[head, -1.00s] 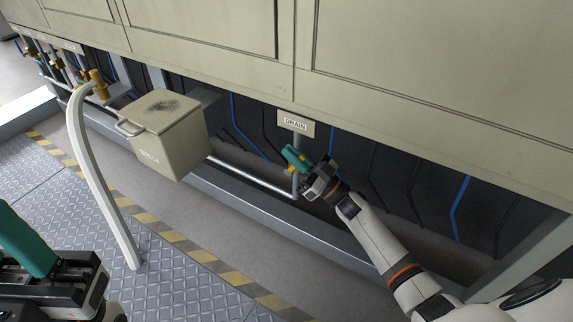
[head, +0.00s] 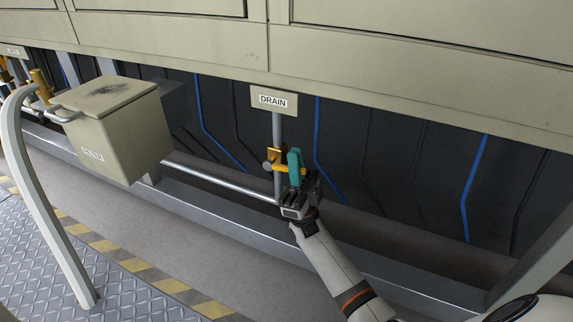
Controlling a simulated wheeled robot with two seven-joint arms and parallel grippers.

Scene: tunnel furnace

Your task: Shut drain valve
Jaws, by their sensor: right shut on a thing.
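The drain valve (head: 276,158) is a yellow body on a grey vertical pipe, under a plate marked DRAIN (head: 273,101). My right gripper (head: 293,160) is at the valve's right side, its teal finger upright. It is shut on the valve's yellow handle, which is mostly hidden by the finger and the gripper body. The exact angle of the handle cannot be told. My left gripper is out of view.
A beige box with a handle (head: 120,135) stands out at the left, with a pale curved rail (head: 38,205) before it. The furnace's lower panel (head: 400,80) overhangs the valve. A metal beam (head: 240,219) runs low in front.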

